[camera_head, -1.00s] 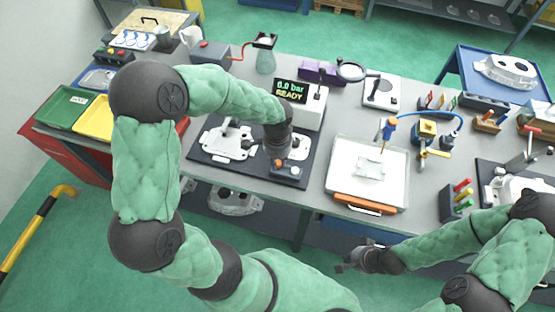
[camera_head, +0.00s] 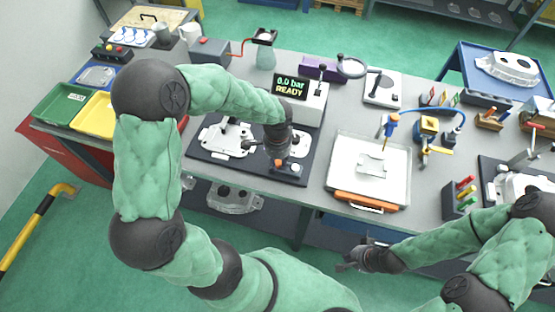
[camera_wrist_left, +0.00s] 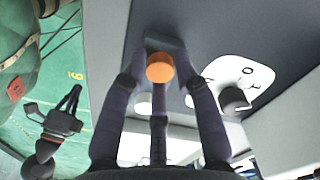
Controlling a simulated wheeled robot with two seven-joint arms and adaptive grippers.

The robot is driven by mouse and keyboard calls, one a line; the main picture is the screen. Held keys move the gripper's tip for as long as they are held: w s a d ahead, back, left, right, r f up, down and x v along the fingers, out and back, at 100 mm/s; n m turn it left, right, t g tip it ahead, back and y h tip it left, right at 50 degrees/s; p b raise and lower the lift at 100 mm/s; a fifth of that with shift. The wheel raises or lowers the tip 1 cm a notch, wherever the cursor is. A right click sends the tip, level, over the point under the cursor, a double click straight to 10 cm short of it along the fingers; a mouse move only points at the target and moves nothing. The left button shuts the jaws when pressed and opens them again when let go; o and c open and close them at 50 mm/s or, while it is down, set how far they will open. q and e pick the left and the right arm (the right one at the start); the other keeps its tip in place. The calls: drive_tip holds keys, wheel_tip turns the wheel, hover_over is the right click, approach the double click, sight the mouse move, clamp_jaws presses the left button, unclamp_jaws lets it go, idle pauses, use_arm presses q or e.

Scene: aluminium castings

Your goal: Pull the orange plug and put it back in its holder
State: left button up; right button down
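The orange plug (camera_head: 279,163) sits at the front of a black fixture plate (camera_head: 230,166) on the bench. In the left wrist view, its round orange top (camera_wrist_left: 160,67) shows between the spread fingertips, beside a dark block (camera_wrist_left: 165,45). My left gripper (camera_head: 277,153) is just above the plug, pointing down. Its fingers are open and show gaps to the plug. A small light-topped fitting (camera_head: 296,168) is right of the plug; I cannot tell whether it is the holder. My right gripper (camera_head: 350,259) is empty in front of the bench, its fingers apart.
A white casting (camera_head: 226,140) is clamped on the plate, left of my gripper. A display box reading 0.0 bar READY (camera_head: 290,86) stands behind. A white tray with an orange handle (camera_head: 340,175) is to the right. Bare bench (camera_head: 325,130) lies between.

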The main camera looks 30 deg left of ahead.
sight(277, 163)
use_arm(q)
drive_tip(key=shift+o, duration=0.5)
wheel_tip(277, 163, up, 12)
idle(0.4)
idle(0.5)
